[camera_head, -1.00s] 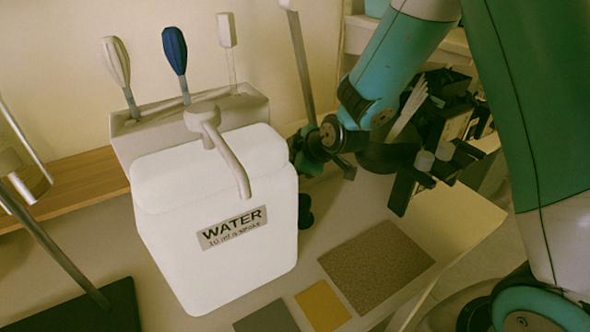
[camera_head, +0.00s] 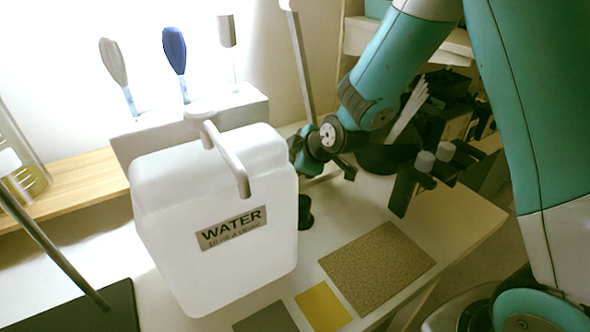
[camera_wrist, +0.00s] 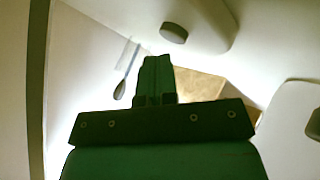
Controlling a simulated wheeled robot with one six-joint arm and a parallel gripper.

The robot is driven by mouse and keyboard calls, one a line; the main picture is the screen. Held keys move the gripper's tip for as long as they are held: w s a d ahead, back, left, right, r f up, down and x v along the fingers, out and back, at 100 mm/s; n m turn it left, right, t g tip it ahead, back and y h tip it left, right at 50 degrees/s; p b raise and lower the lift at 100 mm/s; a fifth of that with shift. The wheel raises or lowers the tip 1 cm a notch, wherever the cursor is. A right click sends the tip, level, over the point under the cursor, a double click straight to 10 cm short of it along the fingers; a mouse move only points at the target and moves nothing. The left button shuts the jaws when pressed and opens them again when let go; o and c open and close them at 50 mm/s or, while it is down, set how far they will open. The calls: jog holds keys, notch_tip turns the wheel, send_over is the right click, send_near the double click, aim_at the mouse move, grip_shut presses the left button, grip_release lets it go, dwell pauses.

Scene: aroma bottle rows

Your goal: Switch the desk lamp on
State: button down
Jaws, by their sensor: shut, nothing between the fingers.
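The scene is brightly lit, strongest on the back wall. A slanted grey post (camera_head: 302,65) behind the white water container looks like the desk lamp's stem; its head is cut off at the top edge. My arm reaches behind the container, so my gripper is hidden in the head view. In the wrist view my gripper (camera_wrist: 155,62) is shut and empty. I cannot tell whether this is the lamp's switch.
The water container (camera_head: 215,225) stands in front of my arm. A holder (camera_head: 190,122) with several upright utensils is behind it. A brown mat (camera_head: 377,268) and a yellow square (camera_head: 322,306) lie on the table. A stand with a dark base (camera_head: 90,310) is at left.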

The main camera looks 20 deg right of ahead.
jog(key=shift+r+p, duration=2.1)
jog(key=shift+r, duration=0.9)
